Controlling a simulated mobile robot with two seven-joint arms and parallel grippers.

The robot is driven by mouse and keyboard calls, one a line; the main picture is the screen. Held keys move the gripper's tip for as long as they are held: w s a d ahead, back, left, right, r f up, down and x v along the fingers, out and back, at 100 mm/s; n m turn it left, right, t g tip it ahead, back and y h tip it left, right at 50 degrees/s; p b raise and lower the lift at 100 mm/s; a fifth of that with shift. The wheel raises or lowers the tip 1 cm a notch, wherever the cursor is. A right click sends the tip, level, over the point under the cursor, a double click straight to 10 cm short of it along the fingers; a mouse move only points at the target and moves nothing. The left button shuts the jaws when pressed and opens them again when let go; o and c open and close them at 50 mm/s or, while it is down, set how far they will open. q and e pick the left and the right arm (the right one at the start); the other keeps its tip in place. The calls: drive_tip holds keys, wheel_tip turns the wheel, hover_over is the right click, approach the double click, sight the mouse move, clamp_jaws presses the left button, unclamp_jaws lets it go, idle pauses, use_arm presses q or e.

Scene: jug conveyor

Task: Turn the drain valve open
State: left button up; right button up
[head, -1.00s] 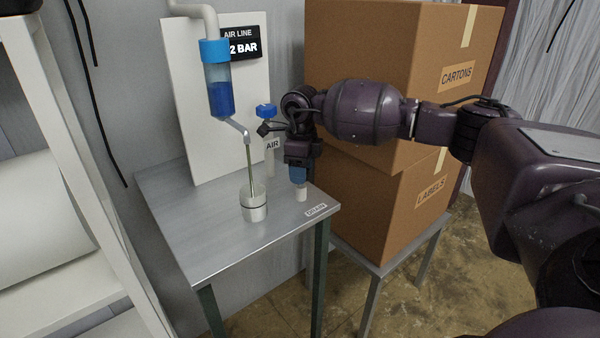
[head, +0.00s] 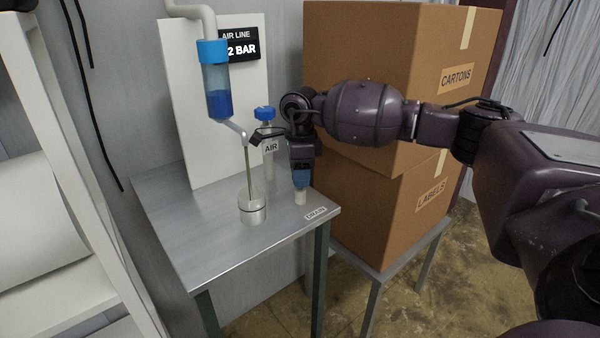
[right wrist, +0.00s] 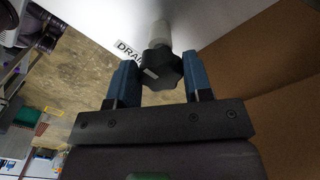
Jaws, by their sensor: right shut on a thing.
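The drain valve has a dark lobed knob (right wrist: 160,68) on a pale stem. The stem (head: 300,198) stands at the right edge of the metal table, beside the DRAIN label (head: 316,213). My right gripper (head: 301,182) points down and is shut on the knob, with its blue fingers on either side of it. In the head view the fingers hide the knob. The clear air-line bowl (head: 218,78) with a blue cap holds blue liquid in its lower part. A thin stream runs from its spout into a small cup (head: 252,212). My left gripper is not in view.
A blue-topped AIR valve (head: 265,114) stands just behind and left of my right gripper. Stacked cartons (head: 385,75) rise close behind my right arm. The front of the metal table (head: 205,245) is clear. A white shelf frame (head: 80,180) stands at the left.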

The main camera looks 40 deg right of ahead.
drive_tip(key=shift+r, duration=0.1)
drive_tip(key=o, duration=0.9)
wheel_tip(320, 180, up, 11)
drive_tip(key=shift+f, duration=0.15)
idle(0.5)
